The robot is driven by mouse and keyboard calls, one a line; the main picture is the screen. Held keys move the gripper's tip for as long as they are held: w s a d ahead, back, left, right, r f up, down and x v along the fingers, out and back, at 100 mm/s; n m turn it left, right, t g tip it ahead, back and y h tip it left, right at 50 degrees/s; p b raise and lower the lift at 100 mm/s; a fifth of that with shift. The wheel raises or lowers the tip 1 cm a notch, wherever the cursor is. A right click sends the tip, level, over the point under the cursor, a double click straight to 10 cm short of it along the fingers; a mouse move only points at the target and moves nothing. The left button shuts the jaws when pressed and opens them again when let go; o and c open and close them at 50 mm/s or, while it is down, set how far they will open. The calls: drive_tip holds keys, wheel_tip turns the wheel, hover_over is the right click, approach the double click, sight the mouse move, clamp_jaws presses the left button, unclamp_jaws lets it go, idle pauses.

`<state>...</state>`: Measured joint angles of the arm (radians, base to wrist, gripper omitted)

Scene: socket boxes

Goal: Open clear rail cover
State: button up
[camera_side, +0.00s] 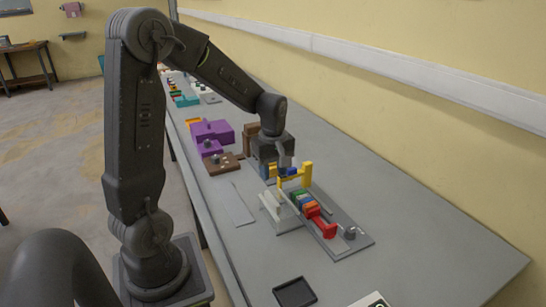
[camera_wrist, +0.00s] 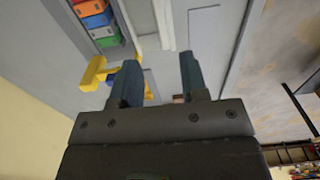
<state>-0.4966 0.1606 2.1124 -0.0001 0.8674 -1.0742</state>
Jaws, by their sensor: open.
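A pale, whitish rail piece (camera_side: 280,214), which looks like the clear cover, lies along the left side of the row of coloured blocks (camera_side: 306,205). In the wrist view it shows as a pale strip (camera_wrist: 165,22) beyond my fingers. I cannot tell whether it is hinged or fully closed. My gripper (camera_wrist: 160,77) is open, with nothing seen between its fingers. In the side view my gripper (camera_side: 277,168) points down at the far end of the rail, beside a yellow part (camera_side: 303,174). The yellow part (camera_wrist: 97,73) sits just left of the left finger in the wrist view.
A red part (camera_side: 319,220) sits at the near end of the grey base plate (camera_side: 345,250). A flat panel (camera_side: 238,204) lies to the left. Purple boxes (camera_side: 211,133) and a brown box (camera_side: 222,163) stand behind. A black tray (camera_side: 294,292) is in front. The right tabletop is clear.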

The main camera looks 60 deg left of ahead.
wheel_tip(320, 180, up, 4)
drive_tip(key=shift+r, duration=0.2)
drive_tip(key=s+d+r+m+t, duration=0.2)
drive_tip(key=s+d+r+m, duration=0.1)
drive_tip(key=s+d+m, duration=0.3)
drive_tip(key=s+d+r+m+t, duration=0.3)
drive_tip(key=s+d+m, duration=0.3)
drive_tip(key=d+m, duration=0.5)
drive_tip(key=shift+r+m+t, duration=0.3)
drive_tip(key=shift+r+m, duration=0.2)
drive_tip(key=shift+r, duration=0.2)
